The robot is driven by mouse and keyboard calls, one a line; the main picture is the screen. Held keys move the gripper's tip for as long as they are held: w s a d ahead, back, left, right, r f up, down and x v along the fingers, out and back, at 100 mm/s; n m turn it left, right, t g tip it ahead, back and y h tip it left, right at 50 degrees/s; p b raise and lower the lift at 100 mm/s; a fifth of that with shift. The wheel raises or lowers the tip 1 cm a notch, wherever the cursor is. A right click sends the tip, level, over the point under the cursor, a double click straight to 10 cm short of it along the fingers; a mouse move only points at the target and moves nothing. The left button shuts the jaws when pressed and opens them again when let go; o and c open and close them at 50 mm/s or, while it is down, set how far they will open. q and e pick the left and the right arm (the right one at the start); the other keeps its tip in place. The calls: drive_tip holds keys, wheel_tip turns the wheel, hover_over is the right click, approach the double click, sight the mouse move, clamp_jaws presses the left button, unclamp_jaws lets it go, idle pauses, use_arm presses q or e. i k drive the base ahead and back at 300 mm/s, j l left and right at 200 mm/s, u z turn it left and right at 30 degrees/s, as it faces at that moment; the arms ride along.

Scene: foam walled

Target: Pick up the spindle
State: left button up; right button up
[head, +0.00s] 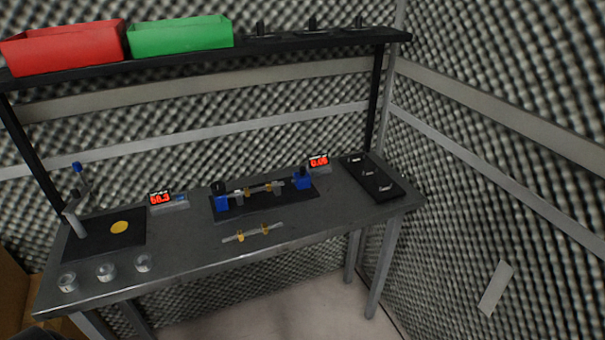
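A thin silvery rod with gold-coloured pieces on it, which looks like a spindle (252,232), lies on the bare front part of the grey table (190,262). A similar rod with gold pieces (259,189) sits between two blue blocks on a black base (262,203) just behind it. I cannot tell from this view which of the two the task means. Neither of my grippers shows in the head view.
Several clear cups (106,272) stand at the table's front left, near a black mat (104,236) with a yellow disc. Two red-digit displays (319,161) and a black tray (372,178) stand behind and right. A shelf above holds red (65,48) and green (181,37) bins.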

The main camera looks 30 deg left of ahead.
sight(267, 187)
drive_tip(key=u, duration=1.65)
